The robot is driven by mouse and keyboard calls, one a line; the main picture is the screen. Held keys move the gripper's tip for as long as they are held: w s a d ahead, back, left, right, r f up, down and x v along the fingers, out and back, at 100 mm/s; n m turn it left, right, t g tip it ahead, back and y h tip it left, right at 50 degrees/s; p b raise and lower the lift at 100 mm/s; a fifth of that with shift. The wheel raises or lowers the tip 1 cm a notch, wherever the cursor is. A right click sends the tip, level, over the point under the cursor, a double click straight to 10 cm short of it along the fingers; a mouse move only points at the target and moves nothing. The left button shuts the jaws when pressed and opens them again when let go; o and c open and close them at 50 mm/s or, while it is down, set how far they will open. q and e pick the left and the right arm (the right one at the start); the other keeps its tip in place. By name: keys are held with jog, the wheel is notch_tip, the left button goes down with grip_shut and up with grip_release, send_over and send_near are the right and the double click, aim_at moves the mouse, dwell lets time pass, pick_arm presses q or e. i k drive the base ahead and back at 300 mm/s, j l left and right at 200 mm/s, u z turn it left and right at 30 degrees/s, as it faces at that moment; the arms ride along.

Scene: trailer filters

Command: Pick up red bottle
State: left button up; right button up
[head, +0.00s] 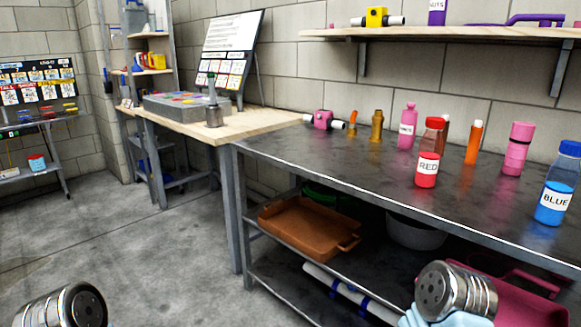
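The red bottle (428,152) stands upright on the dark metal table (330,150). It has a red cap, red contents and a white label reading RED. It is near the front edge of the table, right of the picture's middle. Metal parts of my arms show at the lower left and lower right edges. No gripper fingers are visible, so I cannot see how either gripper stands. Nothing is seen touching the bottle.
A blue bottle (557,185) stands right of the red one. A pink bottle (407,127), an orange tube (474,142) and a pink cylinder (517,148) stand behind. A wall shelf (440,35) hangs above. An orange tray (300,228) lies below. The floor at left is clear.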

aim_at(430, 148)
jog(key=i+j+z, duration=0.5)
jog(key=i+j, duration=0.25)
